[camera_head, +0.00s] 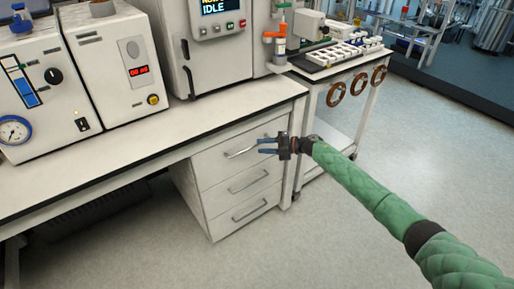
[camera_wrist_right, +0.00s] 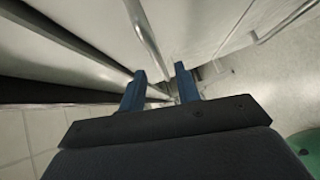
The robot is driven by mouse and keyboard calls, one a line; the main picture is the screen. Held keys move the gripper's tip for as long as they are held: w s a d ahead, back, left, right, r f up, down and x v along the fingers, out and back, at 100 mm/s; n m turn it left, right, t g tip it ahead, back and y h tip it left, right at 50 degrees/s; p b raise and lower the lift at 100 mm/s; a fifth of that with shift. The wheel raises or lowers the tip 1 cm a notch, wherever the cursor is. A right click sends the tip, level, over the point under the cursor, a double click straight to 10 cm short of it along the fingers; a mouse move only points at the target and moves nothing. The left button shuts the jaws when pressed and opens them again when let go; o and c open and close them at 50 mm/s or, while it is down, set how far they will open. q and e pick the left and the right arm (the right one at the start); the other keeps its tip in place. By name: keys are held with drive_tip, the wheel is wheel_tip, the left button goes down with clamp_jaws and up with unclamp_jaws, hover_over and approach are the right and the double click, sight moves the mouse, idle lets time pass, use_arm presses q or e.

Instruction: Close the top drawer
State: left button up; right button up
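The white drawer unit under the bench has three stacked drawers with bar handles. The top drawer (camera_head: 218,159) is just below the bench top, and I cannot tell how far it stands out. Its handle (camera_head: 241,153) is left of my right gripper (camera_head: 268,146). The gripper's blue fingers point left, close to the handle's right end and in front of the drawer. In the right wrist view the gripper (camera_wrist_right: 160,82) is open and empty, and a metal bar handle (camera_wrist_right: 147,38) runs down toward the fingertips. Contact cannot be told. My left gripper is not in view.
The bench top (camera_head: 130,143) carries instruments (camera_head: 104,70) at the back. A white cart (camera_head: 345,75) with brown rings stands right of the drawer unit. The middle drawer (camera_head: 245,182) and bottom drawer (camera_head: 248,210) look shut. The floor (camera_head: 350,240) in front is clear.

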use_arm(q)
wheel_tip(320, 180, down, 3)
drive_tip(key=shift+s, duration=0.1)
use_arm(e)
drive_tip(key=d, duration=0.3)
drive_tip(key=shift+s+d+r, duration=0.25)
drive_tip(key=shift+d+r, duration=0.05)
drive_tip(key=shift+d, duration=0.1)
